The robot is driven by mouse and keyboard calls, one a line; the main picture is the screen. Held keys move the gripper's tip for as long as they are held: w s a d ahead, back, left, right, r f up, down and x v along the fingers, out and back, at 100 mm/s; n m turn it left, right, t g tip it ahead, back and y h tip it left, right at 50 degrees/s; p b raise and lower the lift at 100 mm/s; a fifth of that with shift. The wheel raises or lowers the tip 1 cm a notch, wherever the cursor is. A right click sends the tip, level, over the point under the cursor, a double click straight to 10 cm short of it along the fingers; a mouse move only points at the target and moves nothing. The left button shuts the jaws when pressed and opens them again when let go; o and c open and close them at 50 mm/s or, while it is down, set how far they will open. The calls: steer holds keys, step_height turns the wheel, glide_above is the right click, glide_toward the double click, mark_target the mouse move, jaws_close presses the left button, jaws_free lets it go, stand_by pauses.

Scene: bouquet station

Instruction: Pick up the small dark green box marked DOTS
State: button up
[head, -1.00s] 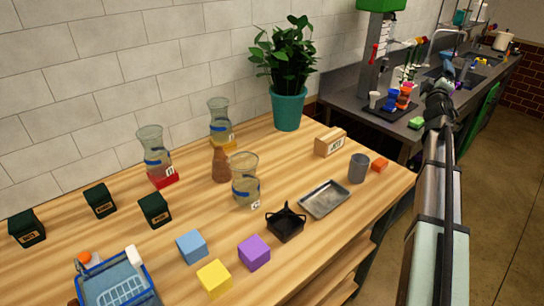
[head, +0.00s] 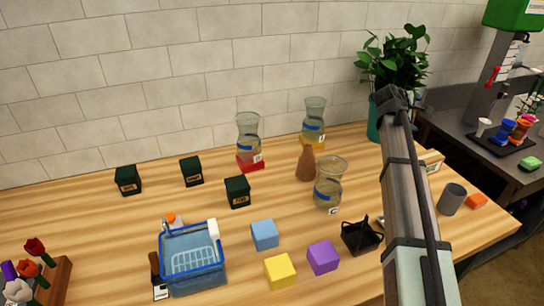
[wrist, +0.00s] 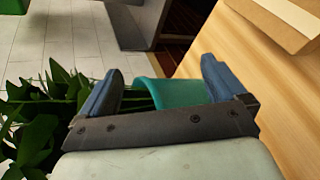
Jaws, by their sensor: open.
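Three small dark green boxes stand on the wooden table in the head view: a left one (head: 128,180), a middle one (head: 191,171) and a right one (head: 237,191). Each has a small label on its front, too small to read, so I cannot tell which is marked DOTS. My gripper (wrist: 160,82) is open in the wrist view, with its two blue-grey fingers apart and nothing held. It is near the teal plant pot (wrist: 180,93), far to the right of the green boxes.
A blue basket (head: 192,258), blue (head: 265,234), yellow (head: 280,271) and purple (head: 323,257) cubes stand in front of the boxes. Glass vases (head: 248,140) and a brown bottle (head: 305,164) stand between the boxes and my arm. A leafy plant (head: 398,55) is at the back right.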

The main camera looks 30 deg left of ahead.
steer(key=s+a+n+g+y, duration=0.3)
steer(key=a, duration=1.2)
steer(key=s+a+r+n+g+y, duration=0.15)
steer(key=a+r+y, duration=0.45)
steer(key=a+r, duration=0.7)
steer(key=s+a+r+n+g+y, duration=0.1)
steer(key=s+a, duration=0.4)
steer(key=a, duration=0.3)
steer(key=s+a+r+n+g+y, duration=0.1)
steer(key=s+a, duration=0.3)
steer(key=a, duration=0.5)
steer(key=n+g+h, duration=0.4)
steer(key=n+h, duration=0.1)
glide_above(125, 171)
step_height(125, 171, down, 16)
steer(key=shift+m, duration=0.25)
step_height(125, 171, down, 8)
steer(key=shift+w, duration=0.15)
steer(key=shift+s+d+f, duration=0.1)
steer(key=shift+f, duration=1.2)
steer(key=shift+s+f, duration=0.1)
steer(key=shift+f, duration=1.15)
